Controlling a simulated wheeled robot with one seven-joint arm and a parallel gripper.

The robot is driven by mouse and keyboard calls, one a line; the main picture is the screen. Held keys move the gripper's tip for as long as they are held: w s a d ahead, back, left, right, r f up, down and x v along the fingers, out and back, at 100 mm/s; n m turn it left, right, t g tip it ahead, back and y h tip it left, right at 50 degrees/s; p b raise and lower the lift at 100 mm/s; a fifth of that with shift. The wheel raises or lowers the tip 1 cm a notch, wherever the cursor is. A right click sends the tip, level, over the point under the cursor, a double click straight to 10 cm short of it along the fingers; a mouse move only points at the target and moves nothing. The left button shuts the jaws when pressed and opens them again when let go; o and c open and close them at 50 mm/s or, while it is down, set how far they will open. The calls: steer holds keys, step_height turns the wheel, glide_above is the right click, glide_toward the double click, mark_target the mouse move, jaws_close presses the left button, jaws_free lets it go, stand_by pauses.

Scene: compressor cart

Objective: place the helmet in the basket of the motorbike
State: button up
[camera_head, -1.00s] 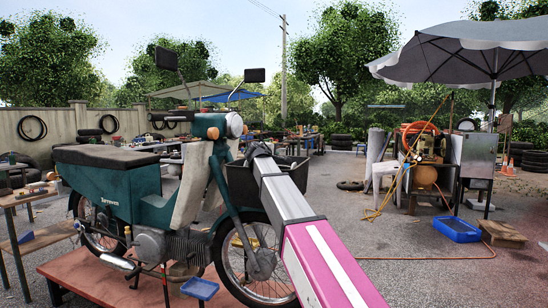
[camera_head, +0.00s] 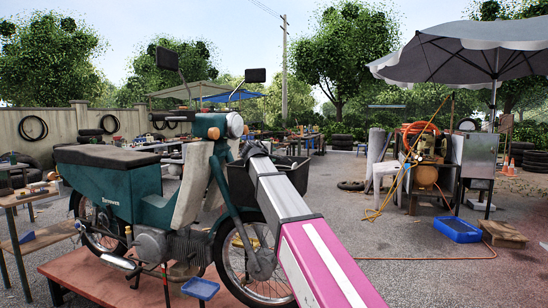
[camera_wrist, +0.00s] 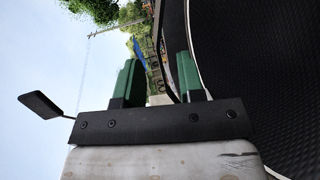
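My gripper (camera_head: 256,150) is at the left side of the motorbike's dark front basket (camera_head: 300,170), by its rim; my arm covers part of the basket. In the wrist view its two green fingers (camera_wrist: 160,78) stand apart, with background and a thin dark curved strip showing between them. A large dark, finely textured curved surface with a pale edge (camera_wrist: 265,65) fills the right of that view, close beside the fingers; I cannot tell whether it is helmet or basket. No helmet can be made out in the head view. The motorbike (camera_head: 120,190) stands upright.
A mirror (camera_wrist: 40,105) shows in the wrist view, and the bike's mirrors (camera_head: 254,75) rise above the handlebar. The bike stands on a red platform (camera_head: 100,275). A workbench (camera_head: 30,195) is at left. A blue tray (camera_head: 457,230) and compressor (camera_head: 424,175) are at right on open ground.

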steer(key=v, duration=0.8)
